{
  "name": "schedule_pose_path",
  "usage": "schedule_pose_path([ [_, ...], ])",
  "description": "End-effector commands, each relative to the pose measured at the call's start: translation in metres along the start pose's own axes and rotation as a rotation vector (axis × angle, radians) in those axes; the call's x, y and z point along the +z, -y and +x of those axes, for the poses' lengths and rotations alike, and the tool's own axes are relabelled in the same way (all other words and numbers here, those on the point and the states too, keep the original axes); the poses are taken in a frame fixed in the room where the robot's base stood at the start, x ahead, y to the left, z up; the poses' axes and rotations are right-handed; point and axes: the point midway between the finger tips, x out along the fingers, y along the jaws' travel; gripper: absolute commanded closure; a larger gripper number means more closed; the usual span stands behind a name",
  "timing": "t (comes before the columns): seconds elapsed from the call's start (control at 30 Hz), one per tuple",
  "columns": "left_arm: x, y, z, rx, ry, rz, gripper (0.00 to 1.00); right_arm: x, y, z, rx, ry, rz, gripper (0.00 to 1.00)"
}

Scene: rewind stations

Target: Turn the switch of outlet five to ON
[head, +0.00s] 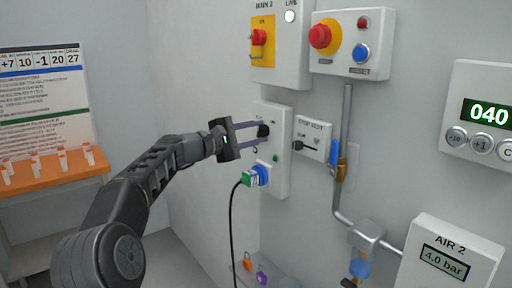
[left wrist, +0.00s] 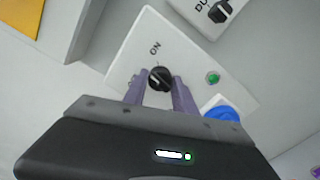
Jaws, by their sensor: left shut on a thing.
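The outlet box (head: 284,166) is a white panel on the wall, left of centre in the wall group. Its black rotary switch knob (left wrist: 161,79) shows in the left wrist view with the word ON beside it and a green lamp (left wrist: 212,77) to the right. My left gripper (head: 262,132) is at the box with its purple fingers on either side of the knob, shut on it. The fingers and knob also show in the left wrist view. The knob's exact pointer angle is hard to tell. My right gripper is not in view.
A red and yellow MAIN 2 switch (head: 260,42) and a box with a red button (head: 321,36) are above. A small lever box (head: 313,141), pipe and blue valve handle (head: 334,153) are close on the right. A black cable (head: 232,225) hangs below.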

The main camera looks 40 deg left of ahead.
Motion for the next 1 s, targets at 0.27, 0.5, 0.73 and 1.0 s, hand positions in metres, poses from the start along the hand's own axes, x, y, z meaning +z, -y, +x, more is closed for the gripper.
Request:
schedule_pose_path([
  [0.27,-0.002,0.006,0.001,-0.001,0.002,0.263,1.0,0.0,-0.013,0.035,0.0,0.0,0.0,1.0],
  [0.5,-0.002,0.004,0.0,-0.001,0.001,0.461,1.0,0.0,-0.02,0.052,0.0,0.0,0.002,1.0],
  [0.73,-0.001,0.003,0.001,-0.002,0.001,0.584,1.0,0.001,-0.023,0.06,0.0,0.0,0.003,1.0],
  [1.0,-0.001,0.001,0.0,-0.003,0.001,0.636,1.0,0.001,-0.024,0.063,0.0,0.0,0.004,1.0],
])
